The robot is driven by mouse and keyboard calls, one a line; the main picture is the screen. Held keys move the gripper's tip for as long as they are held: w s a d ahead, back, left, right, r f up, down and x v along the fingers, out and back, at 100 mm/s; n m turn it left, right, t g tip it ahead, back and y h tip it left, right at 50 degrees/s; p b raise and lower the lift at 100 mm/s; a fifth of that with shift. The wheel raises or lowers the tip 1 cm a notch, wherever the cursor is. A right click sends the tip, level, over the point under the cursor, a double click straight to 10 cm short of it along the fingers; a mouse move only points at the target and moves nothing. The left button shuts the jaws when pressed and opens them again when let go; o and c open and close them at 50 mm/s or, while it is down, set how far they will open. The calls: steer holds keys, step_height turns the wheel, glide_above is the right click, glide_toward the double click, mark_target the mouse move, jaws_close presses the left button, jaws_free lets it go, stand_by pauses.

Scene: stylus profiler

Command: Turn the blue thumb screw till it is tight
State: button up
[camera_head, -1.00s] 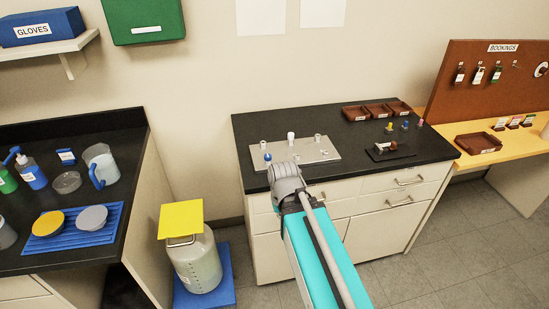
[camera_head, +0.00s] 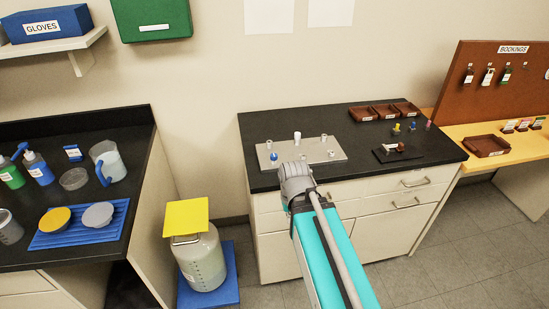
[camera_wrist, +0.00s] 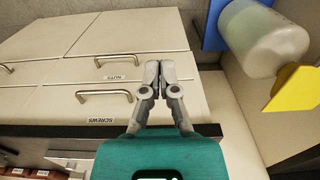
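A small blue knob (camera_head: 274,156), which looks like the blue thumb screw, sits at the front left of a pale metal plate (camera_head: 258,162) on the dark bench. A taller white-topped post (camera_head: 297,138) and several small silver posts stand on the same plate. My gripper shows in the wrist view (camera_wrist: 158,70) with its two fingers drawn together and nothing seen between them. It faces the cabinet's drawer fronts there. In the head view my arm hides the gripper's tips and part of the plate's front edge. Whether the blue knob is tight cannot be told.
Brown trays (camera_head: 385,112) stand at the back right of the bench. Small coloured pieces, one of them blue (camera_head: 412,127), stand in front of them, near a small black stand (camera_head: 420,156). Drawers with handles (camera_wrist: 105,95) face me. A yellow-topped jug (camera_head: 203,265) stands on the floor at left.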

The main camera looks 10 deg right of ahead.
steer(key=o, duration=0.4)
steer(key=shift+w+r, duration=0.15)
steer(key=shift+w, duration=0.05)
steer(key=o, duration=0.6)
steer(key=w+r+m+p, duration=0.1)
steer(key=w, duration=0.1)
steer(key=w+r+m+p, duration=0.1)
steer(key=p, duration=0.1)
steer(key=shift+w+r, duration=0.35)
steer(key=shift+o, duration=0.2)
step_height(320, 180, up, 14)
steer(key=m+p, duration=1.4)
glide_above(274, 155)
steer(key=shift+r, duration=0.15)
steer(key=shift+f, duration=0.2)
step_height(274, 155, down, 13)
steer(key=b, duration=1.3)
steer(key=shift+f, duration=0.2)
